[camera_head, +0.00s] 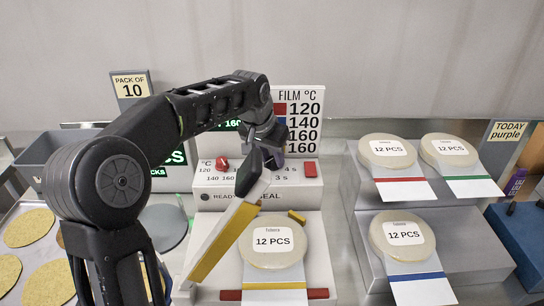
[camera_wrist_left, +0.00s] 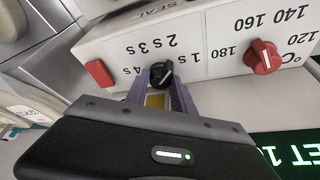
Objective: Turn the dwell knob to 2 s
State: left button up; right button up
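The dwell knob is the black knob (camera_wrist_left: 161,75) on the white front panel (camera_wrist_left: 200,40) of the sealing machine. In the left wrist view the panel's lettering is upside down, with 1 s, 2 s, 3 s and 4 s around this knob. The exact setting of its pointer is hard to read. My left gripper (camera_wrist_left: 160,84) has its purple fingers on either side of the knob; whether they press on it I cannot tell. In the head view my left gripper (camera_head: 271,158) is in front of the panel and hides the knob. My right gripper is not in view.
A red temperature knob (camera_wrist_left: 263,56) sits beside the dwell knob; it also shows in the head view (camera_head: 222,163). A yellow-edged lever (camera_head: 222,243) slants in front of the machine. A 12 PCS pack (camera_head: 272,240) lies below. Packs stand on grey steps (camera_head: 455,235) at right.

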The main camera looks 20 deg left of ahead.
pick_arm(q)
grip_shut()
jog(key=shift+d+n+y+b, duration=0.15)
jog(key=shift+n+y+b, duration=0.35)
jog(key=shift+n, duration=0.7)
jog(key=shift+n+y, duration=0.3)
jog(key=shift+n, duration=0.6)
jog(key=o, duration=0.6)
grip_release()
jog(key=shift+r, duration=0.15)
jog(key=b+v, duration=0.1)
jog(key=v, duration=0.6)
jog(key=shift+r, duration=0.3)
